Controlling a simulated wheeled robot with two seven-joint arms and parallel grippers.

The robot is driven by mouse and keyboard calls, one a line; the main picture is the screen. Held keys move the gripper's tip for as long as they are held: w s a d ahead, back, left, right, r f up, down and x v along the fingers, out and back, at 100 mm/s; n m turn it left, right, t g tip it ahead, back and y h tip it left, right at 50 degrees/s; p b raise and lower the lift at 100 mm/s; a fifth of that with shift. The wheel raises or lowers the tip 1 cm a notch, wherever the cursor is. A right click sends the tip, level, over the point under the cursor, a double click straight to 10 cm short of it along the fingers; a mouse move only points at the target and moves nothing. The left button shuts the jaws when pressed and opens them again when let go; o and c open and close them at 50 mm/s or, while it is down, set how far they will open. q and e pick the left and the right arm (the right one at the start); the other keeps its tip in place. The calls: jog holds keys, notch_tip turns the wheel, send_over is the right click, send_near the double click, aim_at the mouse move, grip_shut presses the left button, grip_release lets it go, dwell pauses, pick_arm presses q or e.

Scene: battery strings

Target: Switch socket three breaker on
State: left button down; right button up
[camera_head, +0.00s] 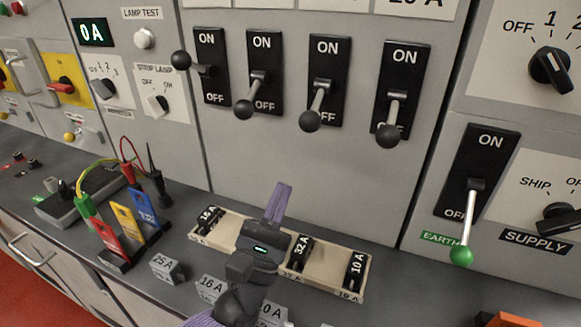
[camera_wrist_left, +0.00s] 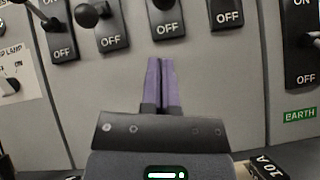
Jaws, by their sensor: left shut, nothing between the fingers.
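Four black breakers with ON above and OFF below stand in a row on the grey panel. The third from left (camera_head: 322,85) has its black-knobbed lever angled down toward OFF; its plate also shows in the left wrist view (camera_wrist_left: 167,24). I cannot read socket numbers on them. The second (camera_head: 264,72) and fourth (camera_head: 402,85) levers also point down. The first breaker's lever (camera_head: 195,65) sits higher, pointing out to the left. My left gripper (camera_head: 283,186) is shut and empty, below the row and apart from the levers. My right gripper is not in view.
A fuse tray (camera_head: 328,271) lies on the counter under the left gripper, with loose grey fuse blocks (camera_head: 168,268) in front. A green-knobbed earth switch (camera_head: 475,185) stands at right. Cables and coloured tags (camera_head: 124,222) stand at left. The panel below the breakers is clear.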

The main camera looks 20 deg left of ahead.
aim_at(314, 111)
pick_arm(q)
jog(key=a+p+x, duration=0.1)
jog(key=x, duration=0.7)
jog(key=shift+w+d+r, duration=0.15)
jog(key=shift+w+d, duration=0.1)
jog(key=shift+d, duration=0.3)
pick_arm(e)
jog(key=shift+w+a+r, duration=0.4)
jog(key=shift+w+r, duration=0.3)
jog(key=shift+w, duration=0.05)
